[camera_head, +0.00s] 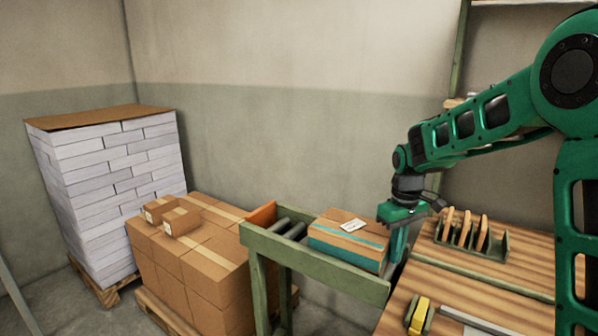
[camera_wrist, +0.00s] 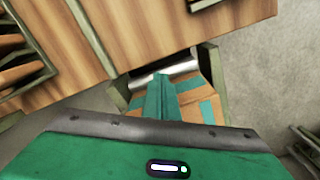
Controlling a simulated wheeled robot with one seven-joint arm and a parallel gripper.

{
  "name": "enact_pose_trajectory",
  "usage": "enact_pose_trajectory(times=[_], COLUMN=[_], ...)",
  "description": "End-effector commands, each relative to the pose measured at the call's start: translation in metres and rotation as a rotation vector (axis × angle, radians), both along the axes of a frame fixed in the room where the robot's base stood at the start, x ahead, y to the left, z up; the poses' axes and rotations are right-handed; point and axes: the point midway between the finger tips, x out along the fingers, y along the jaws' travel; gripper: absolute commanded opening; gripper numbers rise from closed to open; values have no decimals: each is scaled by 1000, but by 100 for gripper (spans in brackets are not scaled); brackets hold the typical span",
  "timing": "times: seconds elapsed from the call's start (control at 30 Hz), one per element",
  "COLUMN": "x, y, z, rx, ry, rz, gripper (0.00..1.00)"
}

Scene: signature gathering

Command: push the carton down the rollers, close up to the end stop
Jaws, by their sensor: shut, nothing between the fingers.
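The carton (camera_head: 348,239) is a brown box with teal tape bands and a white label on top. It sits on the roller conveyor (camera_head: 330,268), at the end nearer the workbench. Bare rollers (camera_head: 288,226) show to its left, and an orange end stop (camera_head: 262,215) stands at the conveyor's far left end. My gripper (camera_head: 396,246) is shut and empty, pointing down at the carton's right side. In the wrist view my shut fingers (camera_wrist: 161,92) overlap the carton (camera_wrist: 204,100). I cannot tell whether they touch it.
A wooden workbench (camera_head: 470,282) lies right of the conveyor, with a slotted rack (camera_head: 470,238) and a yellow tool (camera_head: 418,314) on it. Stacked cartons (camera_head: 205,262) stand left of the conveyor. A tall pallet of white packs (camera_head: 110,190) stands further left.

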Motion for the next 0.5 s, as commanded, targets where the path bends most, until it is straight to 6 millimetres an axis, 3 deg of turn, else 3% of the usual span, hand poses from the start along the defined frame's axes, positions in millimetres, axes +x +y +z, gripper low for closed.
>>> enact_pose_trajectory(times=[0.5], x=[24], y=[36], z=[0], rx=[1], ry=[0], rz=[1], gripper=[0])
